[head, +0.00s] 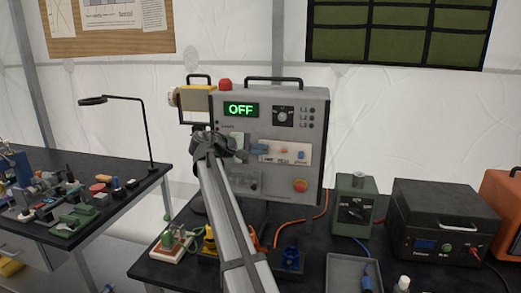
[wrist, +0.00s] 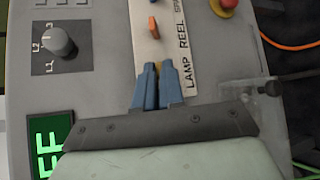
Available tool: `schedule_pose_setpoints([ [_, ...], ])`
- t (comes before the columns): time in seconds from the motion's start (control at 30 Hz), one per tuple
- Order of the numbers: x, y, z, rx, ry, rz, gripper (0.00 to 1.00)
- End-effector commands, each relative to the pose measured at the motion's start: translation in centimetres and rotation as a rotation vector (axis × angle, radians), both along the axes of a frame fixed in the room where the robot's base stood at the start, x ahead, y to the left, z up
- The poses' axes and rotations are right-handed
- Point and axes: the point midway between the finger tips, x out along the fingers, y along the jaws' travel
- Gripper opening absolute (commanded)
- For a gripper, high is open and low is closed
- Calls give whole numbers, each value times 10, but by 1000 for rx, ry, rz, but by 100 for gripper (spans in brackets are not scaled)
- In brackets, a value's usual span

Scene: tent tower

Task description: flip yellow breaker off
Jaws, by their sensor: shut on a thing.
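The pale breaker strip (head: 294,158) is on the front of the grey control box, labelled LAMP, REEL and a third word. My gripper (head: 259,149) is at the strip's left end. In the wrist view its blue fingers (wrist: 157,84) are shut at the LAMP position, on what I take to be the yellow breaker. Only a small yellowish sliver (wrist: 167,63) shows between the fingertips, so its lever position is hidden. An orange switch (wrist: 153,22) stands by REEL, apart from the fingers. A blue switch (head: 302,155) is at the strip's right end.
The box's green display (head: 241,109) reads OFF. A rotary knob (wrist: 59,41) and a red stop button (head: 300,185) flank the strip. A green instrument (head: 354,205) and a black power unit (head: 445,223) stand on the bench to the right.

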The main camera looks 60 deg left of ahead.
Motion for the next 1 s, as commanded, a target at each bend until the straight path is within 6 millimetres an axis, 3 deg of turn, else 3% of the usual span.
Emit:
schedule_pose_setpoints([
  [1.0,0,0,-28,529,-531,1,0],
])
